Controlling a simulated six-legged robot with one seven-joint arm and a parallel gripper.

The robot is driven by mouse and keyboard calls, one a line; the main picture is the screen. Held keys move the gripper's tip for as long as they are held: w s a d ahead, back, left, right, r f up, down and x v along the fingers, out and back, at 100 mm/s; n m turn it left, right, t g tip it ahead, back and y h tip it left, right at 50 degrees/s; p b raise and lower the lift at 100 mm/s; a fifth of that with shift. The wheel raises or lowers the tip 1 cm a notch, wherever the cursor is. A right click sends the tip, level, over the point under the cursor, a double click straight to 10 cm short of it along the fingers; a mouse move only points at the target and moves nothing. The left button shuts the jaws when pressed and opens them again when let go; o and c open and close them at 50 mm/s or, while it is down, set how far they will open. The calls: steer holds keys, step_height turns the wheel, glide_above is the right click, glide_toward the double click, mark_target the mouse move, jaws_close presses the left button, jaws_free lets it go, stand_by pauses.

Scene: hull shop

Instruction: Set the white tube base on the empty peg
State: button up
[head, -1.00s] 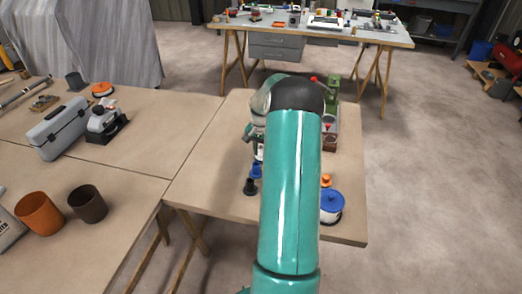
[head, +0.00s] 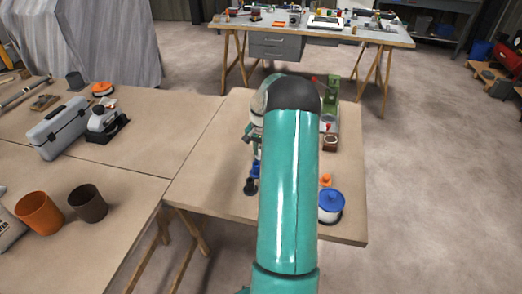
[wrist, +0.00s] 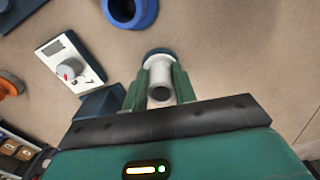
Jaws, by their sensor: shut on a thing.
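In the wrist view, my gripper (wrist: 158,90) is shut on the white tube base (wrist: 161,76), with a green finger on each side. The tube's round open end faces the camera. A dark rounded edge (wrist: 157,51) shows just beyond the tube; I cannot tell whether it is part of the tube or a peg. A blue ring-shaped piece (wrist: 131,12) lies apart at the top edge. In the head view, my arm hides most of the work area. A blue piece (head: 255,173) and a black piece (head: 250,188) show left of it. I cannot make out the empty peg.
A white panel with a grey knob (wrist: 66,68), a dark blue block (wrist: 100,104) and an orange piece (wrist: 10,84) are at left in the wrist view. A blue-lidded pot (head: 331,206) stands right of my arm. The table's front left (head: 215,195) is clear.

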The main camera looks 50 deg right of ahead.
steer(key=shift+f, duration=0.4)
steer(key=o, duration=0.7)
steer(key=shift+o, duration=0.2)
step_height(320, 180, up, 11)
stand_by(0.8)
stand_by(0.5)
